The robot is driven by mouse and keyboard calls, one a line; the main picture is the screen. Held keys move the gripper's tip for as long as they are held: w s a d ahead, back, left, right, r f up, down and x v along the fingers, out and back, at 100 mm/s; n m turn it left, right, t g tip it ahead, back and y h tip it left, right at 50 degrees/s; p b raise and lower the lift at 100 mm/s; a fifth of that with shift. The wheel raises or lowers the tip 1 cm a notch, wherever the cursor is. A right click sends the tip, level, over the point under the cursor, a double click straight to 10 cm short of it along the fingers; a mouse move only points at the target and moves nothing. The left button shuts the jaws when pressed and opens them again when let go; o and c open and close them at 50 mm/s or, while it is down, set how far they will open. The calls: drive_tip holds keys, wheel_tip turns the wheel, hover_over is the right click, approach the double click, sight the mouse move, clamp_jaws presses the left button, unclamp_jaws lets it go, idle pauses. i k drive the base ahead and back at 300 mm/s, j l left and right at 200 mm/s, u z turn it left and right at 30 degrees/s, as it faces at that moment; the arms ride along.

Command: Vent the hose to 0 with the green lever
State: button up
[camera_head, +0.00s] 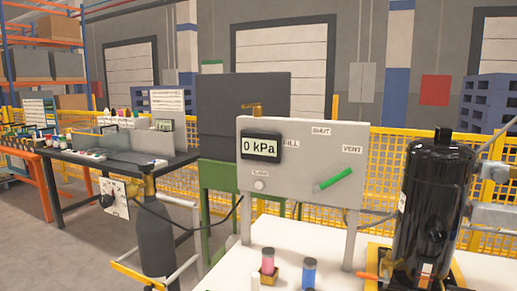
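The grey-white panel (299,213) stands on posts above a white tabletop, with FILL, SHUT and VENT labels around its lever. The green lever (336,179) is at the panel's lower right, slanting up to the right, its raised end towards the VENT label (352,149). The black gauge display (261,147) at the upper left reads 0 kPa. A small round knob (260,185) is below it. I do not see my gripper.
A black compressor (430,211) stands close right of the panel. A pink-red bottle (268,261) and a blue bottle (309,272) are on the white tabletop (233,263). A dark gas cylinder (155,240) stands at left, before a cluttered bench. Yellow mesh fencing runs behind.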

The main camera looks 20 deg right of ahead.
sight(347, 171)
drive_tip(key=j+z, duration=0.1)
drive_tip(key=z, duration=0.4)
drive_tip(key=i+l+z, duration=0.1)
drive_tip(key=z, duration=0.25)
drive_tip(key=i+l+z, duration=0.1)
drive_tip(key=z, duration=0.3)
drive_tip(key=i+l+z, duration=0.15)
drive_tip(key=z, duration=0.2)
